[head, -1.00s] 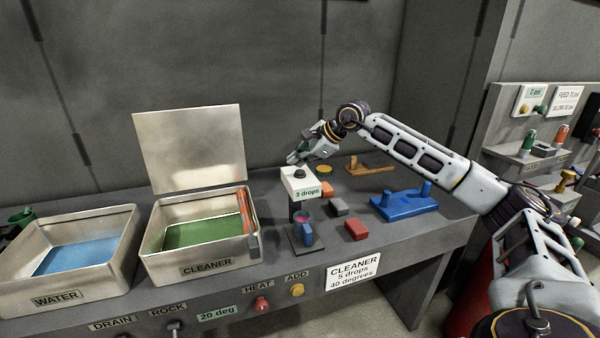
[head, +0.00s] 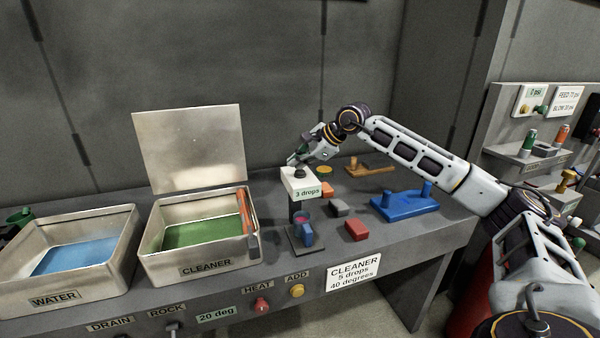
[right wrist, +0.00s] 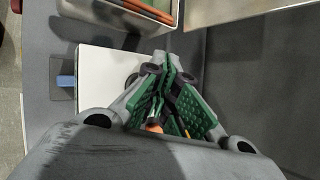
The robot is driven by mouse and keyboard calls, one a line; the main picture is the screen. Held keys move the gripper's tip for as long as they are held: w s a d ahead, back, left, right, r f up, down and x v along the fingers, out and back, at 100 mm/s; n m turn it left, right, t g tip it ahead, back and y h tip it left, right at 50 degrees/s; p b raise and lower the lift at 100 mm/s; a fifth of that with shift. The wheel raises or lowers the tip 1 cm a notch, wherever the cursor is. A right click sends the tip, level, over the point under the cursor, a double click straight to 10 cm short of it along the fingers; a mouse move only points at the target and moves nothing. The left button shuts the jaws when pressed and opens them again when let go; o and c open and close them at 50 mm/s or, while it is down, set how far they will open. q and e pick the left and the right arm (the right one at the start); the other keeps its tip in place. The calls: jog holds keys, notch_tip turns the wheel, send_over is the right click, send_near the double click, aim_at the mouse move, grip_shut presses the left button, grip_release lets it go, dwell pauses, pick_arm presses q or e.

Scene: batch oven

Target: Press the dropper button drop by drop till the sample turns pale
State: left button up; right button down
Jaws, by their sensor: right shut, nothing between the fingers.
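The white dropper box (head: 300,183) stands on a dark post and reads "3 drops". Its black button (head: 300,172) is on top. A blue cup (head: 306,236) stands below the box on a dark base; its contents look pinkish. My right gripper (head: 292,159) is shut and empty, just above and behind the button, apart from it as far as I can tell. In the right wrist view the green-padded fingers (right wrist: 167,62) are together beside the white box top (right wrist: 100,75). My left gripper is not in view.
A steel CLEANER tank (head: 160,262) with green liquid and raised lid and a WATER tank (head: 120,270) stand left. A red block (head: 357,230), a grey block (head: 338,208) and a blue fixture (head: 405,207) lie right. A sign (head: 353,273) reads 5 drops, 40 degrees.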

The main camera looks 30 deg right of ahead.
aim_at(298, 172)
jog(key=shift+f+b, duration=0.35)
jog(key=shift+f, duration=0.15)
dwell(0.8)
jog(key=shift+r, duration=0.2)
jog(key=shift+r+p, duration=0.45)
jog(key=shift+r, duration=0.3)
jog(key=shift+r+p, duration=0.8)
jog(key=shift+r, duration=0.1)
jog(key=shift+r+p, duration=1)
jog(key=shift+r, duration=0.6)
